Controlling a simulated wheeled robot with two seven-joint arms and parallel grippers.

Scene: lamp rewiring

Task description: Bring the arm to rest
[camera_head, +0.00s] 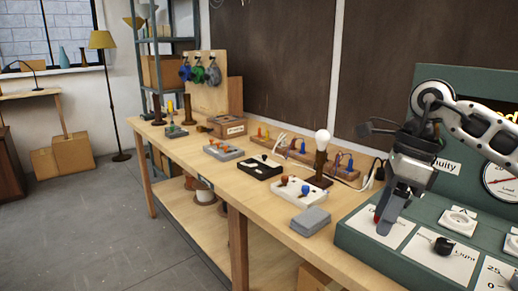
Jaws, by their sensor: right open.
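My right gripper (388,222) hangs from my arm, which comes in from the right. Its fingers point down over the green test bench (350,236), close to a white panel at its left end. A small red part (376,214) shows beside the fingertips; I cannot tell whether they touch it. I see nothing held between the fingers. My left gripper is not in view.
The wooden workbench (345,205) carries a lamp with a white bulb (322,137), a grey box (310,221), a white tray (299,191) and a black tray (259,167). A black knob (443,246) stands on the test bench.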

